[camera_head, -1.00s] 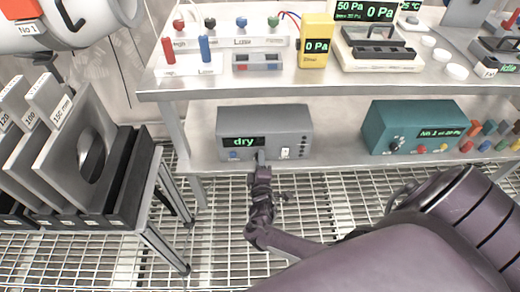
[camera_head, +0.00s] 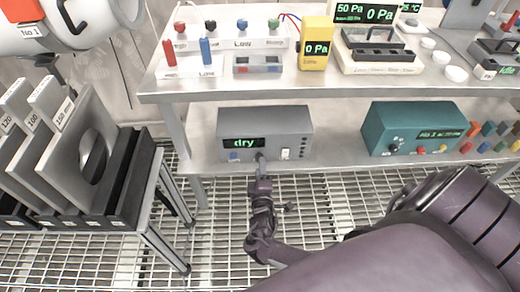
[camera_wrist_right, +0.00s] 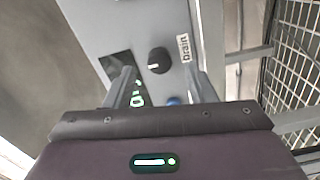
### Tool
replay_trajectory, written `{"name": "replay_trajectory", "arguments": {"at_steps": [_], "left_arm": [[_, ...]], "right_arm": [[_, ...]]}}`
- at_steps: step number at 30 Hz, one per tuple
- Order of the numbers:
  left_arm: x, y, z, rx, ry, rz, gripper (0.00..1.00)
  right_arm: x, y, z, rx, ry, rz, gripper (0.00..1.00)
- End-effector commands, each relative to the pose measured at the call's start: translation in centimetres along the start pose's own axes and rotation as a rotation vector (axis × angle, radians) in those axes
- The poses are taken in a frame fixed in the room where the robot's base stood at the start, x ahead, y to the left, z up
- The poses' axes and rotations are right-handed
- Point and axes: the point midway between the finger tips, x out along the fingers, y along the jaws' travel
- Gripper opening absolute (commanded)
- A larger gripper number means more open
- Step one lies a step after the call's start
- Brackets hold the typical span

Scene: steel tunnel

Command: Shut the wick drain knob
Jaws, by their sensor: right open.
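The grey box (camera_head: 292,122) with a green "dry" display (camera_head: 245,142) stands on the lower shelf. Its black round knob (camera_wrist_right: 158,60) sits beside a "Drain" label (camera_wrist_right: 183,47) in the right wrist view, with a pale mark on its face. In the head view the knob is small and its setting cannot be read. My right gripper (camera_head: 262,177) is just in front of the box's lower front. In the wrist view the right gripper (camera_wrist_right: 163,74) is open, its fingers on either side of the knob's line and apart from it. My left gripper is not in view.
A teal box (camera_head: 415,125) stands to the right on the same shelf. The upper bench (camera_head: 225,82) overhangs the grey box. A side table with grey plates (camera_head: 75,150) is at left. The grated floor (camera_head: 225,235) is clear in front.

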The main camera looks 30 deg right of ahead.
Motion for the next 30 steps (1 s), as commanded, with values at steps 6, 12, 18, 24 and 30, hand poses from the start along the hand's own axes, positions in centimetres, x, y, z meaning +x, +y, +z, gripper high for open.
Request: {"name": "replay_trajectory", "arguments": {"at_steps": [6,12,18,24,30], "left_arm": [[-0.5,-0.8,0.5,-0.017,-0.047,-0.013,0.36],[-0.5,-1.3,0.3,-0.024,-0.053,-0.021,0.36],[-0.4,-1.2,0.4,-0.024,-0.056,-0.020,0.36],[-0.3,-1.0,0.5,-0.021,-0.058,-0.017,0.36],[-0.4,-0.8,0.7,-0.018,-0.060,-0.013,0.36]], "right_arm": [[-3.4,0.1,0.0,0.001,0.000,-0.001,0.50],[-4.3,0.0,0.0,0.000,0.000,0.001,0.50],[-4.3,0.0,0.0,-0.001,0.000,0.001,0.50],[-4.2,0.0,0.0,-0.001,0.000,0.001,0.50],[-4.5,-1.0,0.1,0.087,-0.029,-0.081,0.50]]}}
